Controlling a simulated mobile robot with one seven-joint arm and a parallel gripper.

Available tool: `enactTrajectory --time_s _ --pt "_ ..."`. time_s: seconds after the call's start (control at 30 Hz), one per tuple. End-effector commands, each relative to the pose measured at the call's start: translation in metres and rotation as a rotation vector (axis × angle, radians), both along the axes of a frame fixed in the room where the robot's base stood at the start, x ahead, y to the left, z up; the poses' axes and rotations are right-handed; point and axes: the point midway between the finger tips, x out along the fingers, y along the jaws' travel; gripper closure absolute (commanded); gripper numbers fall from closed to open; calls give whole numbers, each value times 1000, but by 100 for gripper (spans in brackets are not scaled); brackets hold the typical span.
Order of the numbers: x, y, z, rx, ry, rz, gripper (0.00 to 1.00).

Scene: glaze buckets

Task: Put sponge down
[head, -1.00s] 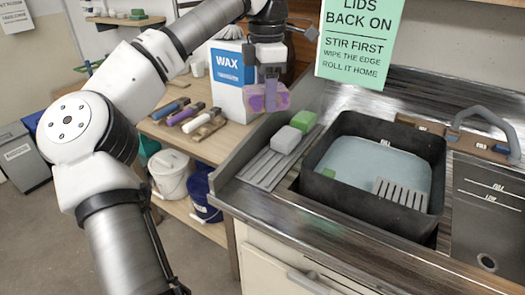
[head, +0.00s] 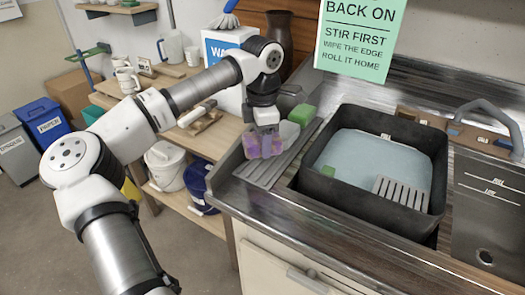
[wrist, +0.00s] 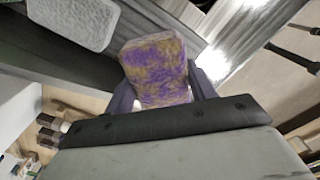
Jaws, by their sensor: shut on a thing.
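My gripper (head: 264,142) is shut on a purple sponge with tan patches (head: 253,145). The sponge also shows between the fingers in the wrist view (wrist: 156,70). It is over the left, near part of the grey ribbed draining rack (head: 258,174) beside the sink. I cannot tell whether its underside touches the rack. A grey sponge (head: 288,133) and a green sponge (head: 302,115) lie farther back on the rack. The grey one also shows at the upper left of the wrist view (wrist: 73,22).
A black basin of pale water (head: 318,186) stands right of the rack, with a grey slotted piece (head: 402,192) in it. A wooden bench (head: 212,138) with a wax box (head: 214,48) is at the left. The rack's near end is bare.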

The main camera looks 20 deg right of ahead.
Motion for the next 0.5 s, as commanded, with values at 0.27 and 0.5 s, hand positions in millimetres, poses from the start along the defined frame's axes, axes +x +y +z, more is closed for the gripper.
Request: enactTrajectory --time_s 0.27,0.5 --pt "0 0 -24 0 2 1 66" --pt "0 0 -49 0 0 0 66"
